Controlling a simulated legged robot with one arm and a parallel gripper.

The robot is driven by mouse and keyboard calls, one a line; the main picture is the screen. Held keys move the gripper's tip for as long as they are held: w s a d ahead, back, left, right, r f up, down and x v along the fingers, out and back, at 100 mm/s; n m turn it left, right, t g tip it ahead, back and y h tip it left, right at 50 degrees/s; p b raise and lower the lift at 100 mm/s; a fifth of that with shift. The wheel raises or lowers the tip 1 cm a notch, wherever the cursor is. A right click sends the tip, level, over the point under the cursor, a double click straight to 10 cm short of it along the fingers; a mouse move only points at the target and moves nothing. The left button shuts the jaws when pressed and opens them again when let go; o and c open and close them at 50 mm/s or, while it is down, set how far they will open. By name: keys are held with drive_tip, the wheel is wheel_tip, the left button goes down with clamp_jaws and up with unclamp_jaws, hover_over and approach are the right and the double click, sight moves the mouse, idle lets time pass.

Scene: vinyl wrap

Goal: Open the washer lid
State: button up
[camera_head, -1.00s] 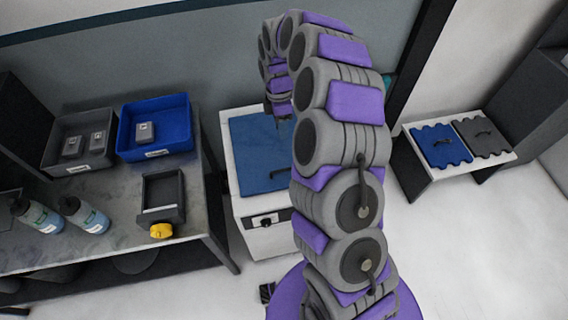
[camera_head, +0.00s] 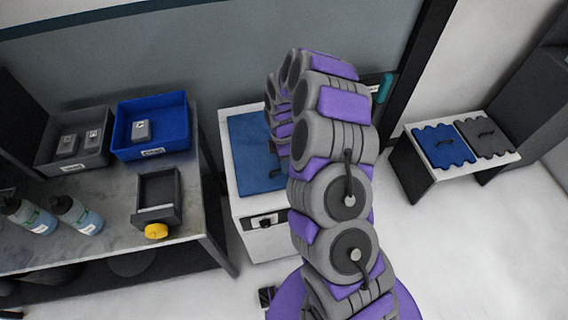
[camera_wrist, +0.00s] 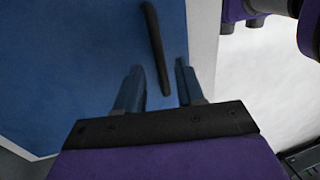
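The washer (camera_head: 262,236) is a white box with a blue lid (camera_head: 250,150) on top, and the lid lies flat. The lid also fills the left of the wrist view (camera_wrist: 70,70). A dark bar handle (camera_wrist: 154,45) stands on the lid. In the wrist view my gripper (camera_wrist: 160,88) is open, with its two fingers apart. The handle's near end reaches between the fingertips, and I cannot tell whether it touches either finger. In the head view my arm hides the gripper and much of the lid's right side.
A workbench (camera_head: 110,205) at left holds a blue bin (camera_head: 178,122), a grey bin (camera_head: 45,150), a dark tray (camera_head: 158,192), a yellow object (camera_head: 156,231) and bottles (camera_head: 78,214). A low stand (camera_head: 420,178) with blue and grey wavy panels is at right. Floor at lower right is clear.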

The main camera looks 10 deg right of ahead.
drive_tip(key=shift+d+f, duration=0.15)
drive_tip(key=shift+f, duration=0.1)
drive_tip(key=shift+c, duration=0.5)
clamp_jaws()
